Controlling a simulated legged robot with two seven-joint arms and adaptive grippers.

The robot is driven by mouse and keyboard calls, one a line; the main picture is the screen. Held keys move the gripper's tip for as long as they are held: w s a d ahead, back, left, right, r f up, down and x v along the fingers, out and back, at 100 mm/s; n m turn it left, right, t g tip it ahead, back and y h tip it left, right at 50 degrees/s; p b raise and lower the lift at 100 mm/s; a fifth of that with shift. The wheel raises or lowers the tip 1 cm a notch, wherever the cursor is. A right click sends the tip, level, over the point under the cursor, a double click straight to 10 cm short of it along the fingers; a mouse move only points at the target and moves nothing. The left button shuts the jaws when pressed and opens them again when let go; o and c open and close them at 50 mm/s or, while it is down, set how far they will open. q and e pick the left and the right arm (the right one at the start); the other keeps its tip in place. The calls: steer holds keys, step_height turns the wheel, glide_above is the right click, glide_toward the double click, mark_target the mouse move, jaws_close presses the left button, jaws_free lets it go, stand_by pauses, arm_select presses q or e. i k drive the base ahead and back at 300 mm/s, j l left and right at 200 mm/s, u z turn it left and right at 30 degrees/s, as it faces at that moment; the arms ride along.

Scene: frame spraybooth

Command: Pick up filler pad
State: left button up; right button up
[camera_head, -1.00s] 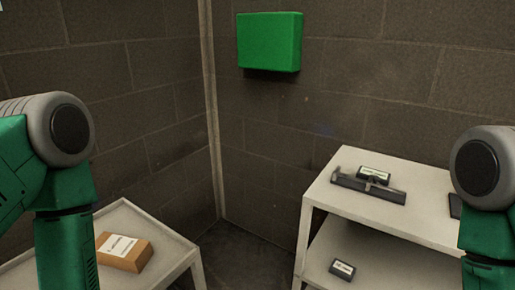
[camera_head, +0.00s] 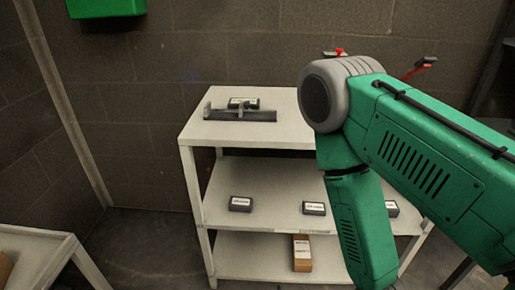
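No thing in view can be surely told as the filler pad. A small dark labelled block (camera_head: 243,103) lies on the top of the white shelf unit, behind a grey clamp-like tool (camera_head: 240,114). Similar dark labelled blocks lie on the middle shelf, one at the left (camera_head: 241,204), one in the middle (camera_head: 314,208) and one at the right (camera_head: 391,208), partly behind my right arm. A brown box (camera_head: 302,253) with a white label is on the lowest shelf. Neither gripper is in view. Only my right arm shows, covering the right of the unit.
The white shelf unit (camera_head: 262,172) stands against the block wall. A white table (camera_head: 48,250) is at the lower left, with a brown box edge (camera_head: 5,267). Bare floor (camera_head: 140,245) lies between them. A green wall box (camera_head: 105,7) is upper left. Red-handled items (camera_head: 420,66) show behind my arm.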

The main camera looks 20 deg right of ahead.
mark_target(314, 208)
steer(key=z, duration=1.25)
